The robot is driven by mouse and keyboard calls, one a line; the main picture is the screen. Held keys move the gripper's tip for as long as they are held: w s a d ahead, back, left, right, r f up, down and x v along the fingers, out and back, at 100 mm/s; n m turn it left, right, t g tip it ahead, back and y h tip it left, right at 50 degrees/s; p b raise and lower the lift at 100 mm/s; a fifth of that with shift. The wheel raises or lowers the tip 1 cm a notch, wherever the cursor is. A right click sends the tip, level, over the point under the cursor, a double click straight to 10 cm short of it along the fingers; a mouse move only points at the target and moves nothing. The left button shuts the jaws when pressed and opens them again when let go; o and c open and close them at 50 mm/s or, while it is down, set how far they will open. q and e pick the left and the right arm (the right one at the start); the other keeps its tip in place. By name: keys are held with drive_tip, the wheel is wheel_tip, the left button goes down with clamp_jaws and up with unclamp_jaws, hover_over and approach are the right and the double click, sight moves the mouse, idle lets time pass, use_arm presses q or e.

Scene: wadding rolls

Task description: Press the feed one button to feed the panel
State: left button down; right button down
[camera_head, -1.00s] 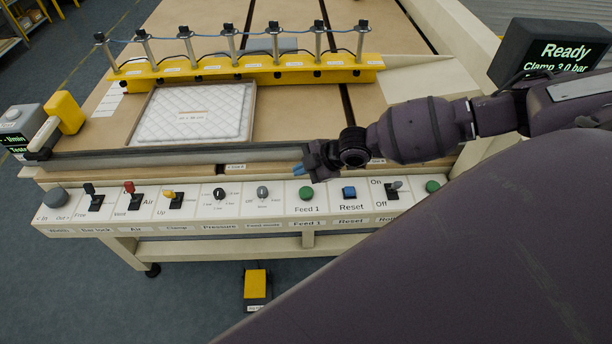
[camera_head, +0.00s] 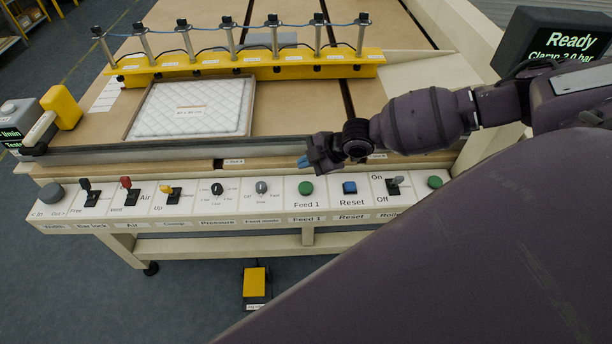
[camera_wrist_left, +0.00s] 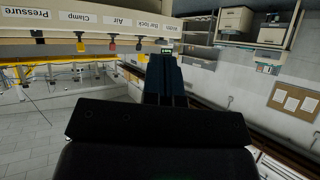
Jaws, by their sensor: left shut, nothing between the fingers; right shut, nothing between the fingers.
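The green Feed 1 button (camera_head: 305,188) sits on the white control panel (camera_head: 328,205), left of the blue Reset button (camera_head: 349,188). My right gripper (camera_head: 304,161) is shut and empty, with its bluish tip above the Feed 1 button in the picture. It looks apart from the button. The white quilted panel (camera_head: 192,107) lies in a frame on the machine bed, below the yellow clamp bar (camera_head: 245,64). My left gripper (camera_wrist_left: 166,75) shows in the left wrist view, shut and empty, away from the Feed 1 button.
Switches and knobs, including a red air lever (camera_head: 126,184) and a yellow clamp lever (camera_head: 167,191), line the panel to the left. A second green button (camera_head: 435,182) is at the right. A display (camera_head: 555,45) reads Ready. A yellow pedal (camera_head: 255,281) stands on the floor.

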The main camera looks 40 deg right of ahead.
drive_tip(key=b, duration=0.4)
hover_over(306, 188)
wheel_tip(306, 188, down, 5)
drive_tip(key=shift+f, duration=0.85)
idle(0.6)
idle(0.5)
drive_tip(key=shift+f+b, duration=0.45)
drive_tip(key=shift+f, duration=0.1)
idle(0.5)
